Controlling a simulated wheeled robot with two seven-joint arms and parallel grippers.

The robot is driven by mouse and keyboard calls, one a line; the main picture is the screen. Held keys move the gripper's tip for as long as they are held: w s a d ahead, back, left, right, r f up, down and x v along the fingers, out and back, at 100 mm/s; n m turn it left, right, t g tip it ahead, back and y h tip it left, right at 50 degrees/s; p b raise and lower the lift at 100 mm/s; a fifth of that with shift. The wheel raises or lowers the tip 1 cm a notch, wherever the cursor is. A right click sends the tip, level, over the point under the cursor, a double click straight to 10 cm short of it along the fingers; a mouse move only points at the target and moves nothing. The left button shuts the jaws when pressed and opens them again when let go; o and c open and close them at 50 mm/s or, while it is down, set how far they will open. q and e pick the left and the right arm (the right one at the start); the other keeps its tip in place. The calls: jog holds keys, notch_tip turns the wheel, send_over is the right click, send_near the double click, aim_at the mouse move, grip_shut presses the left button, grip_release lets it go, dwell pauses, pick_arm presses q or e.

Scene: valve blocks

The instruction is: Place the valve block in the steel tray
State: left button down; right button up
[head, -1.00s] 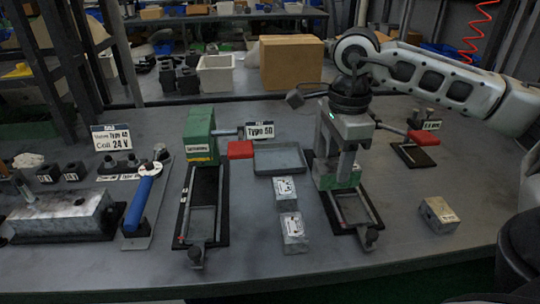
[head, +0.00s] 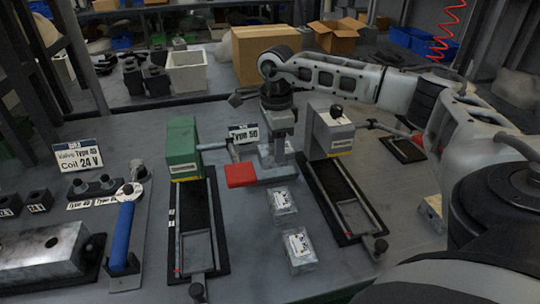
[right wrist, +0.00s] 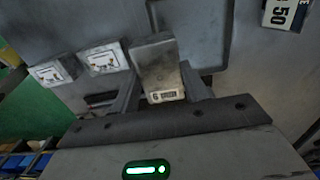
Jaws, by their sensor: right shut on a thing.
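My right gripper (head: 276,150) is over the steel tray (head: 277,175) in the middle of the table. In the right wrist view its fingers (right wrist: 160,88) are shut on a grey valve block (right wrist: 152,62) with a white label on its end. The tray (right wrist: 212,35) lies behind the block there. I cannot tell whether the block touches the tray floor. Two other labelled blocks, a nearer one (head: 298,248) and a farther one (head: 283,206), lie on the table in front of the tray. My left gripper is not in view.
A green-headed fixture (head: 183,150) with a red handle (head: 240,175) stands left of the tray. A grey-headed fixture (head: 330,135) stands to its right. A "Type 50" sign (head: 244,134) is behind the tray. A blue-handled tool (head: 123,235) lies at left.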

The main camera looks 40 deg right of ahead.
jog(key=w+f, duration=0.2)
jog(key=f, duration=0.1)
jog(key=shift+w+d+f, duration=0.1)
jog(key=shift+w+d, duration=0.25)
jog(key=shift+d, duration=0.05)
jog(key=shift+f+p, duration=0.35)
jog(key=shift+f, duration=1.2)
jog(key=shift+f, duration=0.1)
jog(key=o, duration=1.4)
notch_tip(320, 180, up, 12)
jog(key=shift+b, duration=0.4)
